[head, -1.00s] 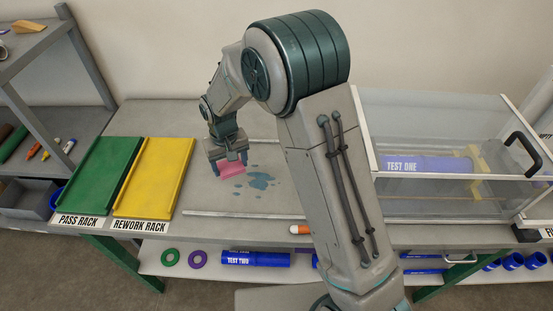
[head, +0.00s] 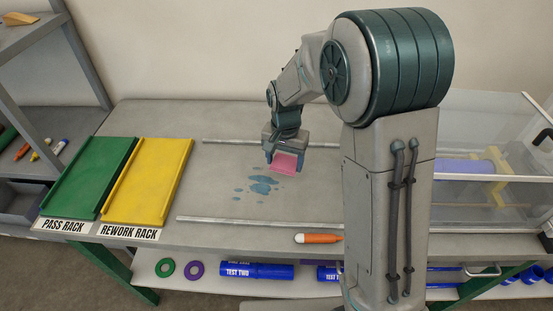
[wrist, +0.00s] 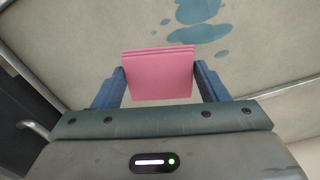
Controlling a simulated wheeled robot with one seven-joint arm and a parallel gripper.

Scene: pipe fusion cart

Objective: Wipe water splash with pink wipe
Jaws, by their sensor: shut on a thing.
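My gripper (head: 285,160) is shut on the pink wipe (head: 285,164), a folded stack of thin sheets. In the wrist view the pink wipe (wrist: 158,76) sits between my two blue fingers. The water splash (head: 262,184) is a group of blue-grey blots on the grey bench top. The wipe is at the upper right edge of the splash in the head view; whether it touches the surface I cannot tell. The water splash (wrist: 196,32) also shows beyond the wipe in the wrist view.
The yellow rework rack (head: 150,180) and green pass rack (head: 88,178) lie left of the splash. Metal rails (head: 245,220) run in front of and behind it. An orange and white marker-like tool (head: 320,238) lies near the front edge. A clear-walled test enclosure (head: 480,125) stands at right.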

